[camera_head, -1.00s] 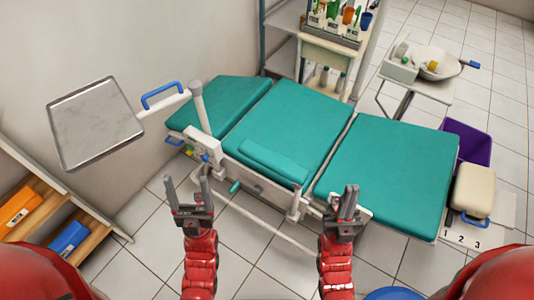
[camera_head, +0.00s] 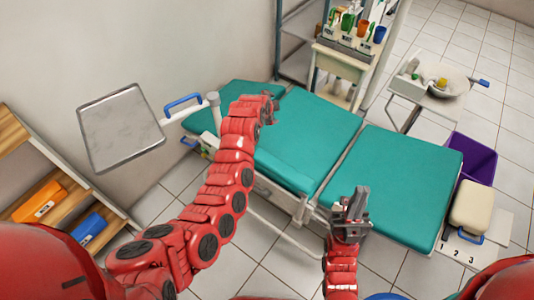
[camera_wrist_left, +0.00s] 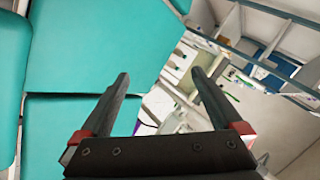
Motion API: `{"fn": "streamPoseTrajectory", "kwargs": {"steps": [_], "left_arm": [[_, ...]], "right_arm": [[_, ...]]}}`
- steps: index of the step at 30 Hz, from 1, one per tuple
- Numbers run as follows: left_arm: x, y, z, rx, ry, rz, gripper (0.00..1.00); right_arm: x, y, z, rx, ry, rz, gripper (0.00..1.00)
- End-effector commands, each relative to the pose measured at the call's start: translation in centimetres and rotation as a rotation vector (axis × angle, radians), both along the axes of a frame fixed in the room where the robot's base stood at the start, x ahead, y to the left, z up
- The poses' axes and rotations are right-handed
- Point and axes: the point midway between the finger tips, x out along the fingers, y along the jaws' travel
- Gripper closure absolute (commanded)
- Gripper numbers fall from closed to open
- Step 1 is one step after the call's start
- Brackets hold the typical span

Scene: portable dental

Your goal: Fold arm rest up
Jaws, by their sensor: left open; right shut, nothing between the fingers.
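The dental chair has teal cushions (camera_head: 400,180) in three sections on a white frame. The arm rest (camera_head: 288,174) is a narrow teal pad along the near side of the middle section, lying low, partly hidden behind my left arm. My left gripper (camera_head: 268,106) is above the chair's middle section, beyond the arm rest, and looks small and partly covered by its own wrist. In the left wrist view its open, empty fingers (camera_wrist_left: 160,76) point past teal cushions. My right gripper (camera_head: 358,192) is shut and empty at the near edge of the leg section.
A metal tray (camera_head: 118,128) on an arm hangs at the left by the wall. Shelves with orange and blue boxes (camera_head: 38,200) stand at lower left. A trolley with cups (camera_head: 345,60), a basin (camera_head: 448,82) and a purple bin (camera_head: 472,160) stand beyond the chair.

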Motion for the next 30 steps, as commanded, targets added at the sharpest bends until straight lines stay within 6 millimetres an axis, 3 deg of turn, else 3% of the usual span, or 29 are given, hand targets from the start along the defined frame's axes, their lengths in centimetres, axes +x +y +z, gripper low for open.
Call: {"fn": "streamPoseTrajectory", "kwargs": {"steps": [1, 4, 9, 15, 23, 30], "left_arm": [[-0.9, -0.5, 1.5, 0.067, 0.071, -0.083, 0.00], [-4.4, -1.1, 2.6, 0.214, 0.250, -0.274, 0.00], [-10.1, -0.1, 5.2, 0.397, 0.491, -0.530, 0.00], [-13.6, 1.0, 6.8, 0.481, 0.627, -0.661, 0.00], [-13.9, 0.9, 4.2, 0.484, 0.638, -0.673, 0.00], [-13.9, 1.0, -0.9, 0.486, 0.636, -0.671, 0.00]], "right_arm": [[0.0, 0.0, 0.9, 0.000, 0.000, 0.000, 1.00], [0.0, 0.0, 1.6, 0.000, 0.000, 0.000, 1.00], [0.0, 0.0, 2.5, 0.000, 0.000, 0.000, 1.00], [0.0, 0.0, 2.7, 0.000, 0.000, 0.000, 1.00], [0.0, 0.0, 1.9, 0.000, 0.000, 0.000, 1.00], [0.0, 0.0, -0.7, 0.000, 0.000, 0.000, 1.00]]}}
